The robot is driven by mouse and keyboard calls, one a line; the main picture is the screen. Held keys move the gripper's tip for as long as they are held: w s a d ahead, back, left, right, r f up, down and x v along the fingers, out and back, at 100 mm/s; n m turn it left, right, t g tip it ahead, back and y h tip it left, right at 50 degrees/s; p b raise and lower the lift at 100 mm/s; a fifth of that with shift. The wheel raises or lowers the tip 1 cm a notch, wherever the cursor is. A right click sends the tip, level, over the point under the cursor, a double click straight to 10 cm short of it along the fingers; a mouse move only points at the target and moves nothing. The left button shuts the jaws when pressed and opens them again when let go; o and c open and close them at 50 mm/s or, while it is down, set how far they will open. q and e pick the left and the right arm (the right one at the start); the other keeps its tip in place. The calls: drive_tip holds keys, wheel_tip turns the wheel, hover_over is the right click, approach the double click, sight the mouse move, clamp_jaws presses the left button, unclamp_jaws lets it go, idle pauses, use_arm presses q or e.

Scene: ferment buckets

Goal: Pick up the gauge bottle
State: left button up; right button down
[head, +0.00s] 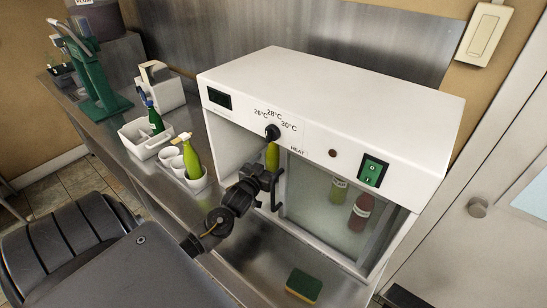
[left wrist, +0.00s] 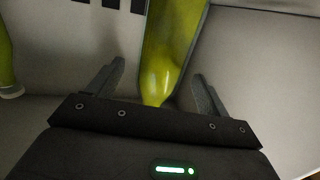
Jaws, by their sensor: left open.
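A yellow-green bottle (head: 272,156) stands inside the white heating cabinet, just behind my left gripper (head: 264,176); I cannot tell from its look whether it is the gauge bottle. In the left wrist view, a yellow-green bottle (left wrist: 172,50) lies between the two spread fingers of my left gripper (left wrist: 159,72). The fingers are apart from its sides, and its upper part runs out of the picture. Another green bottle (head: 338,191) and a dark red one (head: 361,212) show behind the cabinet's glass door. My right gripper is not in view.
The white cabinet (head: 330,95) closes in my left gripper from above. A dark door handle (head: 275,192) is close by its right side. A sponge (head: 304,285) lies in front.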

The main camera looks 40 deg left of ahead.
sight(275, 154)
use_arm(q)
drive_tip(key=shift+w+r, duration=0.1)
drive_tip(key=shift+r, duration=0.05)
drive_tip(key=p+x, duration=0.2)
drive_tip(key=x, duration=0.2)
drive_tip(key=shift+w+r+p, duration=0.15)
drive_tip(key=shift+w+p, duration=0.05)
drive_tip(key=shift+p, duration=0.1)
drive_tip(key=shift+w+a, duration=0.1)
drive_tip(key=shift+w, duration=0.2)
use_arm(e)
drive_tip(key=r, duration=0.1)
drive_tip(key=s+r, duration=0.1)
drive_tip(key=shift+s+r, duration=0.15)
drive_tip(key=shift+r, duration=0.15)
use_arm(q)
drive_tip(key=shift+s, duration=0.1)
drive_tip(key=c, duration=1.5)
drive_tip(key=shift+c, duration=0.3)
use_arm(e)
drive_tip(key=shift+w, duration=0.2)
use_arm(q)
drive_tip(key=shift+r, duration=0.15)
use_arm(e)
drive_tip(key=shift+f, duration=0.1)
